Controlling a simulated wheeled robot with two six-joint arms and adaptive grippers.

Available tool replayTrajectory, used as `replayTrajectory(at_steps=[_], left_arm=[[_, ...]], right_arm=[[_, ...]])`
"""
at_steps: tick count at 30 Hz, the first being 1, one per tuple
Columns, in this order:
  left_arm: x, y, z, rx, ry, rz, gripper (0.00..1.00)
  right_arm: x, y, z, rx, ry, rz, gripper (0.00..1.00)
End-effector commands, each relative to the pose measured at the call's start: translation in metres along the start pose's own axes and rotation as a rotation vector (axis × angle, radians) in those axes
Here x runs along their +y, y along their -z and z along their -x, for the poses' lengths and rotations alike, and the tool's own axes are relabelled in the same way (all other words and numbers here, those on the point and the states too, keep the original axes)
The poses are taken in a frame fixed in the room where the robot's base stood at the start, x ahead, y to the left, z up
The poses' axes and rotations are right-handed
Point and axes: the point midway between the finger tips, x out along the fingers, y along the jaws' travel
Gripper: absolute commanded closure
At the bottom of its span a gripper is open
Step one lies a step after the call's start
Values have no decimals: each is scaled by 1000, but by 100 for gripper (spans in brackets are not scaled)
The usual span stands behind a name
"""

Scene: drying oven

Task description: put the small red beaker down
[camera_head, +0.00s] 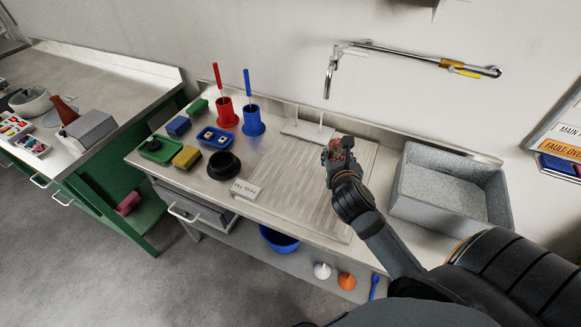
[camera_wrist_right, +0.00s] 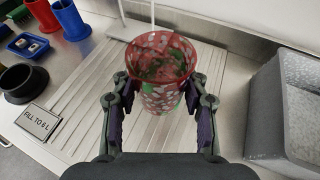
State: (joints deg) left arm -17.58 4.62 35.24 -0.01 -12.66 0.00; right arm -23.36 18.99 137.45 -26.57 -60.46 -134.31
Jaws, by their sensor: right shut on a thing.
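The small red beaker (camera_wrist_right: 161,75) is a red cup with pale spots and green and reddish bits inside. My right gripper (camera_wrist_right: 160,98) is shut on it, one finger on each side. In the head view the red beaker (camera_head: 337,150) shows small at the tip of my right gripper (camera_head: 338,160), over the ribbed draining board (camera_head: 305,188). The beaker looks upright. I cannot tell whether its base touches the board. My left gripper is in neither view.
A grey basin (camera_head: 405,190) is right of the board. A rack with white pegs (camera_head: 307,129) stands behind. To the left are red (camera_head: 226,112) and blue (camera_head: 252,121) brush holders, a black bowl (camera_head: 223,166) and a "FILL TO 6 L" sign (camera_head: 246,189). The board's left part is clear.

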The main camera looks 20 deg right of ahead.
Motion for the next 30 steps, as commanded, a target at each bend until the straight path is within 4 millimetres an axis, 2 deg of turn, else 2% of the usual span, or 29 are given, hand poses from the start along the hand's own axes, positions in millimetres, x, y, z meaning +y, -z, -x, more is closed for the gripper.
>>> replayTrajectory(at_steps=[4,7,15,21,24,30], left_arm=[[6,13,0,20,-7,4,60],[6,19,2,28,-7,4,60],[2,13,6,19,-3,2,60],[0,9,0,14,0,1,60],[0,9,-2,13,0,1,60],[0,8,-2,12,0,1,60]], right_arm=[[0,0,0,1,-1,0,88],[3,0,-14,1,1,-2,88],[20,1,-96,1,1,-2,88],[28,28,-142,2,0,0,88],[29,34,-153,0,0,0,88],[30,38,-160,0,0,0,88]])
